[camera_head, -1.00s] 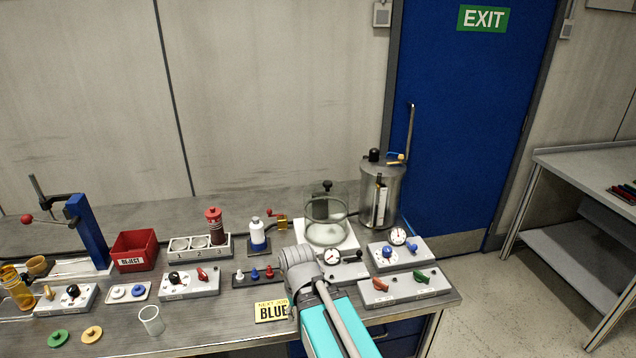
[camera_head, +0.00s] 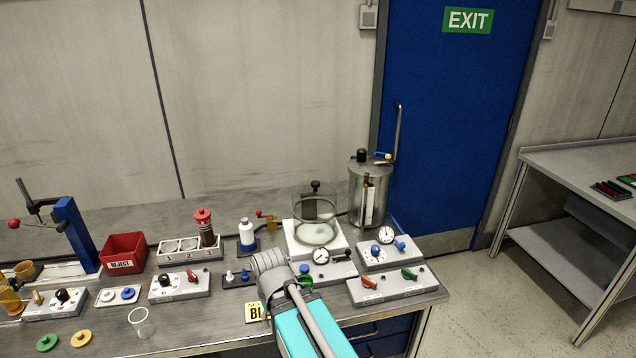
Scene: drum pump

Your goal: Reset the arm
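My arm (camera_head: 305,325) reaches in from the bottom edge, with a teal link and a grey rounded joint over the front part of the bench. My gripper and its fingertips do not show. The grey joint covers part of the bench around the small coloured plugs and part of a yellow card (camera_head: 251,313), of which only the left end shows.
The steel bench (camera_head: 180,327) holds a glass jar (camera_head: 316,221), a metal drum (camera_head: 369,190), grey panels, a red reject bin (camera_head: 123,252), a red-topped bottle (camera_head: 205,228), a white bottle (camera_head: 247,235) and a clear cup (camera_head: 140,321). A second table (camera_head: 575,165) stands at right.

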